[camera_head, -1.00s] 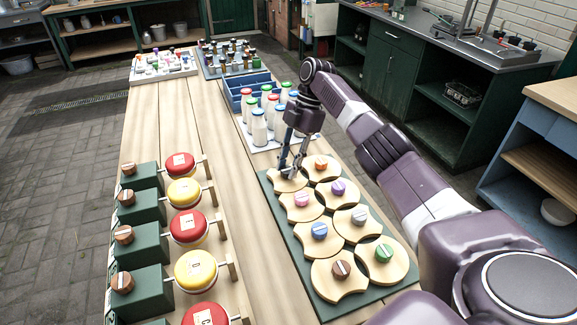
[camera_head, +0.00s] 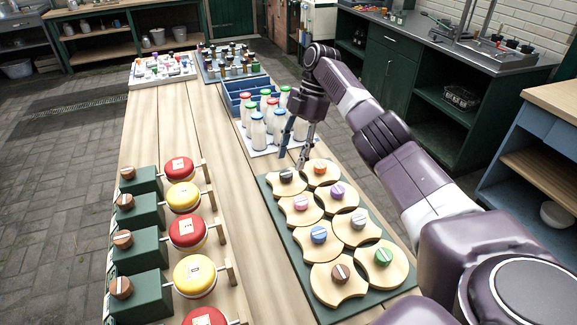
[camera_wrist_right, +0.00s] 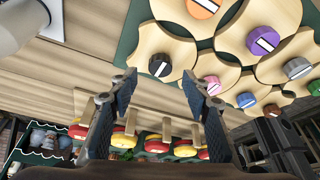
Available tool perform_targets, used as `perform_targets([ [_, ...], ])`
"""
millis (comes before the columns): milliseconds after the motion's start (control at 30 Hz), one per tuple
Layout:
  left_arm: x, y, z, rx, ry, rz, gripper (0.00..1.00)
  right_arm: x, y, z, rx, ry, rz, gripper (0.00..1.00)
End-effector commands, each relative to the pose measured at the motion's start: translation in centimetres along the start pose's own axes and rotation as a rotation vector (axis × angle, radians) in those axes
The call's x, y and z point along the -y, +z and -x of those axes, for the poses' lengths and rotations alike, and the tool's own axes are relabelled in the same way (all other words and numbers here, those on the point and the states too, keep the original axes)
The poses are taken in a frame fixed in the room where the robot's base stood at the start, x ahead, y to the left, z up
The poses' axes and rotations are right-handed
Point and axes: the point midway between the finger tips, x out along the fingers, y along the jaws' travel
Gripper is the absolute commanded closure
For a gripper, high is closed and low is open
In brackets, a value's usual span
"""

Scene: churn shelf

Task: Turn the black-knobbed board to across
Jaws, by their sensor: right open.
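The black-knobbed board (camera_head: 281,189) is a pale wooden piece with scooped sides, at the far left corner of the green base (camera_head: 263,190). Its black knob (camera_head: 286,176) bears a white line that runs roughly left to right in the head view. In the right wrist view the board (camera_wrist_right: 160,40) and its black knob (camera_wrist_right: 160,64) show just beyond the fingertips. My right gripper (camera_head: 292,160) is open and empty, a little above and behind the knob, apart from it. Its two fingers also show in the wrist view (camera_wrist_right: 158,82). My left gripper is out of view.
Several similar boards with coloured knobs fill the base, the orange-knobbed one (camera_head: 321,172) close on the right. Milk bottles (camera_head: 258,130) and a blue crate (camera_head: 236,94) stand just behind my gripper. Green boxes with red and yellow discs (camera_head: 188,232) line the left.

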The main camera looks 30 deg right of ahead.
Motion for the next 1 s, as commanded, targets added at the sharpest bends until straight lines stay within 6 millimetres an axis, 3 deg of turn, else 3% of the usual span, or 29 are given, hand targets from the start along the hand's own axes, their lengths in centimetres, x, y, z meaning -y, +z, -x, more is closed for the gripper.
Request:
perform_targets([
  [100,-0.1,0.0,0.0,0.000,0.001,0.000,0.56,-0.1,-0.1,1.8,-0.001,0.002,-0.001,0.56],
  [267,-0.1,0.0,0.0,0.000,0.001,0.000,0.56,0.0,-0.1,2.9,-0.002,0.000,0.000,0.56],
  [1000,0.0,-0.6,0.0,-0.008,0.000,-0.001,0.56,0.0,0.0,3.0,-0.001,-0.001,0.000,0.56],
])
